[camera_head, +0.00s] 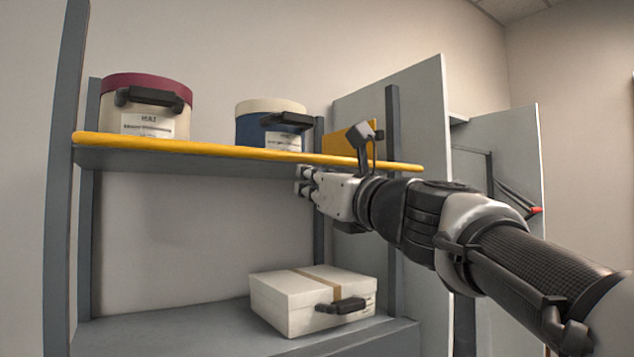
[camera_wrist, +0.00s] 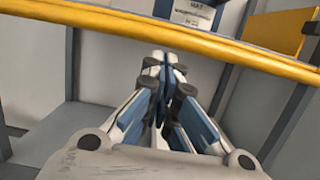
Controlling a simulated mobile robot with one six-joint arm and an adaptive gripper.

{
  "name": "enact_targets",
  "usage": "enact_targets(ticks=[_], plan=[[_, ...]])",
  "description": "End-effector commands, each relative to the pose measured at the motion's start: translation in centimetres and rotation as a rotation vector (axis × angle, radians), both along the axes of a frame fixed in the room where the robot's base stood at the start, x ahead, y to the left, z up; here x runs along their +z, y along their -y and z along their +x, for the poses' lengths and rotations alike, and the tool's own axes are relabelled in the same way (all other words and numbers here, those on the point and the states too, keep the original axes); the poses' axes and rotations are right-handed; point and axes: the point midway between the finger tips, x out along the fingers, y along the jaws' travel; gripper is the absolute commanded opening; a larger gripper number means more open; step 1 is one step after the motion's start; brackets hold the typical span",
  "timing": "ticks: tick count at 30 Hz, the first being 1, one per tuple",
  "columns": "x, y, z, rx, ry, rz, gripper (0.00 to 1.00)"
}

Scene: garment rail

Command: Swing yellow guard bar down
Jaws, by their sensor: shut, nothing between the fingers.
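The yellow guard bar (camera_head: 230,151) runs across the front of the upper shelf, from the left upright to the right past my arm. In the wrist view the bar (camera_wrist: 130,33) crosses the top of the picture, beyond my fingertips. My gripper (camera_head: 303,182) is shut and empty. It is just below the bar, right of the shelf's middle. In the wrist view the fingertips (camera_wrist: 165,58) meet just under the bar; I cannot tell whether they touch it. My wrist hides a little of the space by the right part of the bar.
A cream box with a red lid (camera_head: 146,105) and a blue and cream box (camera_head: 268,125) stand on the upper shelf behind the bar. A white case (camera_head: 311,299) lies on the lower shelf. A yellow panel (camera_head: 347,143) is behind my wrist. The space between the shelves is mostly free.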

Motion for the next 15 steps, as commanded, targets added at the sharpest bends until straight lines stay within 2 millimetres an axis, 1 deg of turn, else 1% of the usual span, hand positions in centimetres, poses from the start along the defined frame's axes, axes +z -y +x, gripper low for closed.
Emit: enact_targets(ticks=[7, 15], plan=[[1.5, 0.2, -0.2, -0.001, -0.042, -0.028, 0.00], [2.4, 0.4, -0.5, -0.001, -0.103, -0.069, 0.00]])
